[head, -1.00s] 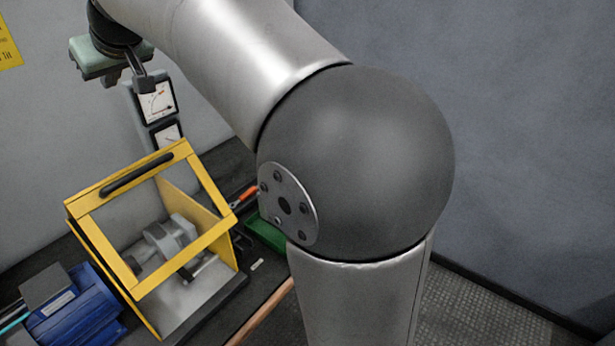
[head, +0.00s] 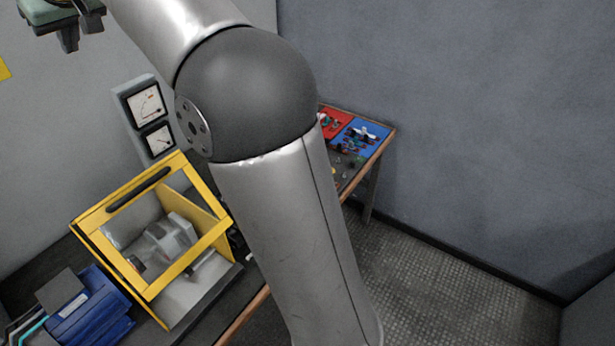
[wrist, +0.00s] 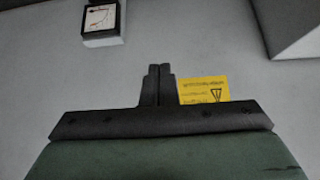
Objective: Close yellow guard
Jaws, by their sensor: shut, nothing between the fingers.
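The yellow guard (head: 206,246) is a square frame with a clear window and a black handle (head: 138,190) on its upper bar. It stands tilted up over a grey machine (head: 168,243) on the bench, and a yellow side panel shows behind it. My gripper (head: 68,45) is at the top left of the head view, above and apart from the guard. In the wrist view its fingers (wrist: 156,84) are together and empty, facing the grey wall. The guard does not show in the wrist view.
Two dial gauges (head: 146,104) are on the wall behind the guard. A blue box (head: 92,312) stands left of the guard. Red and blue trays (head: 360,136) with small parts lie at the bench's far end. A yellow warning sign (wrist: 204,90) is on the wall.

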